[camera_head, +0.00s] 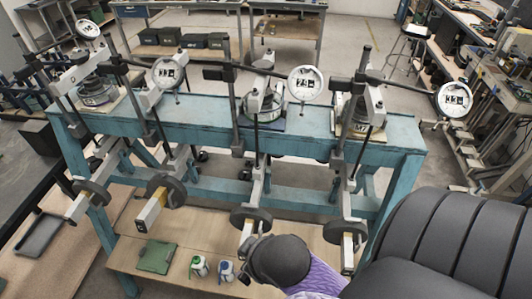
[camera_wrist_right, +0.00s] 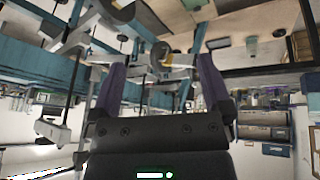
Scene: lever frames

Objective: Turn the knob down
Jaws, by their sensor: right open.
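A teal bench (camera_head: 405,140) carries several lever frames with white dial gauges, one of them the right-hand gauge (camera_head: 455,98). Pale lever bars with round dark weights stick out over its front, including a left-middle weight (camera_head: 168,188), a right-middle weight (camera_head: 250,218) and a right weight (camera_head: 345,232). I cannot tell which part is the knob. My right gripper shows purple at the bottom of the head view, in front of the right-middle lever. In the right wrist view my right gripper (camera_wrist_right: 160,62) is open, with a lever's round weight (camera_wrist_right: 161,50) seen beyond and between its purple fingers. My left gripper is not in view.
A low wooden shelf (camera_head: 120,250) under the bench holds a green object (camera_head: 156,257) and two small bottles, one green-topped (camera_head: 199,267) and one blue-topped (camera_head: 226,270). Another bench stands behind; a cluttered worktable (camera_head: 500,90) is at right. Open floor lies behind the teal bench.

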